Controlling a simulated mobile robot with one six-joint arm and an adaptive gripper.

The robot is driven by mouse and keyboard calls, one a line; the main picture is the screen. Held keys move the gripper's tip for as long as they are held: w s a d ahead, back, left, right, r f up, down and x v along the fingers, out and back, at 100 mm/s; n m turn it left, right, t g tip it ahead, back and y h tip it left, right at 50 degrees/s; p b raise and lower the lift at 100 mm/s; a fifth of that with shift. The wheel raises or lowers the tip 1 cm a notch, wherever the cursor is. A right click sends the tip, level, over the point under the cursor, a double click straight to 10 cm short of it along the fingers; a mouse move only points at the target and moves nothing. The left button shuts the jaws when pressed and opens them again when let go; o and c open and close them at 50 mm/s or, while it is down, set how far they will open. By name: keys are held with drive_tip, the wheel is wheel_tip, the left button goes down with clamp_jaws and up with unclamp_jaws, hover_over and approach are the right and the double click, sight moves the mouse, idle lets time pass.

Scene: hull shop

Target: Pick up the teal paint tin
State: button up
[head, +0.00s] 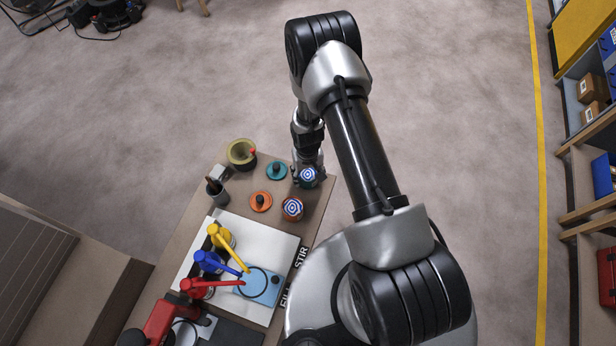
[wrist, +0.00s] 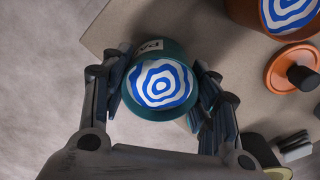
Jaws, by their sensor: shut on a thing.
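The teal paint tin (wrist: 165,52) sits between the fingers of my gripper (wrist: 163,92) in the wrist view. It is open at the top and shows blue and white swirled paint. Both fingers press against its sides. In the head view the tin (head: 308,178) is at the far right corner of the table, with my gripper (head: 307,168) at it. I cannot tell whether the tin touches the table or is just above it. A teal lid (head: 277,170) with a dark knob lies just left of it.
An orange tin (head: 292,209) with similar paint and an orange lid (head: 260,201) stand close by. An olive pot (head: 241,153) and a dark brush cup (head: 217,193) are further left. Yellow, blue and red (head: 197,287) pumps stand on a white board (head: 262,236). Open floor lies beyond the table.

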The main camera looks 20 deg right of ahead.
drive_tip(key=c, duration=0.5)
drive_tip(key=shift+c, duration=0.2)
